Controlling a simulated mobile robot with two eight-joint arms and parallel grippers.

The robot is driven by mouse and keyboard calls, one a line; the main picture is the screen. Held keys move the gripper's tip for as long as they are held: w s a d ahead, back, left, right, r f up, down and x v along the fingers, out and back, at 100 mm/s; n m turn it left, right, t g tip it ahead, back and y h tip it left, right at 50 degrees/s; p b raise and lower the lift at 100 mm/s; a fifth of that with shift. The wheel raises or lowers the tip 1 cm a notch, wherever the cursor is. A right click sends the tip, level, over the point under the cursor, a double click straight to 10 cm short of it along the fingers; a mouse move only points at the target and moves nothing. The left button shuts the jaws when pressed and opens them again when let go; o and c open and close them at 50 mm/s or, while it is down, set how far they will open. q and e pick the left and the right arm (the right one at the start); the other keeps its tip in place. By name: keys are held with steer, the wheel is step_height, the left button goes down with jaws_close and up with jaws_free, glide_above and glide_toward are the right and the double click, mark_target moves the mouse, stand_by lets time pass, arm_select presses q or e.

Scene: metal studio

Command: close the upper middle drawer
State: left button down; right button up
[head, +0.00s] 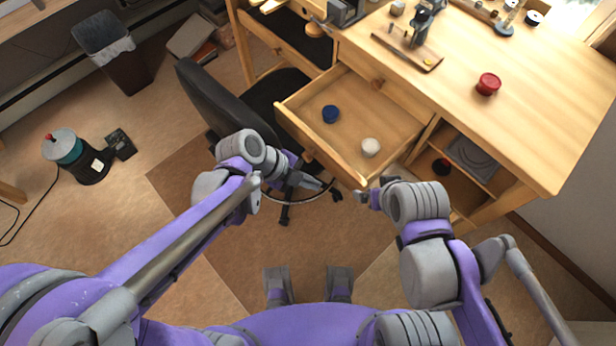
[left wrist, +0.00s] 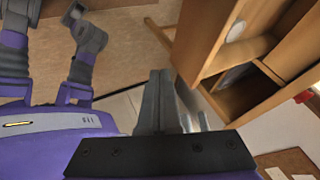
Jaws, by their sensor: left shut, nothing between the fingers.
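A wooden drawer (head: 300,135) stands pulled out from the front of the wooden desk, below a front panel with a round knob (head: 378,83). It holds a blue round object (head: 330,114) and a whitish round object (head: 371,147). My left gripper (head: 318,186) is shut and empty, on the near side of the drawer front and apart from it in the picture. Its closed fingers show in the left wrist view (left wrist: 160,100), with wooden furniture to their upper right. My right gripper (head: 362,196) is by the drawer's near right corner; its small fingers do not show whether they are open.
The desktop (head: 530,120) bears a red round container (head: 488,83) and tools. An open compartment (head: 440,185) is right of the drawer. A black chair (head: 225,100) stands left of the drawer.

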arm_select(q)
steer(key=d+f, duration=0.1)
steer(key=d, duration=0.1)
steer(key=w+d+f, duration=0.1)
steer(key=d+f, duration=0.1)
steer(key=w+d+f, duration=0.1)
steer(key=d, duration=0.1)
steer(key=shift+w+d+f, duration=0.2)
steer(key=shift+d+f, duration=0.05)
steer(key=shift+d, duration=0.05)
steer(key=shift+w+d, duration=0.1)
steer(key=w+d, duration=0.5)
steer(key=d, duration=0.1)
steer(key=w+d+b, duration=0.1)
steer(key=w+d, duration=0.4)
steer(key=d, duration=0.1)
steer(key=w+d, duration=0.5)
steer(key=d, duration=0.2)
steer(key=shift+b, duration=0.35)
steer(key=shift+w+d, duration=0.35)
steer(key=shift+d, duration=0.25)
steer(key=shift+w+d+r, duration=0.1)
steer(key=shift+w+d, duration=0.05)
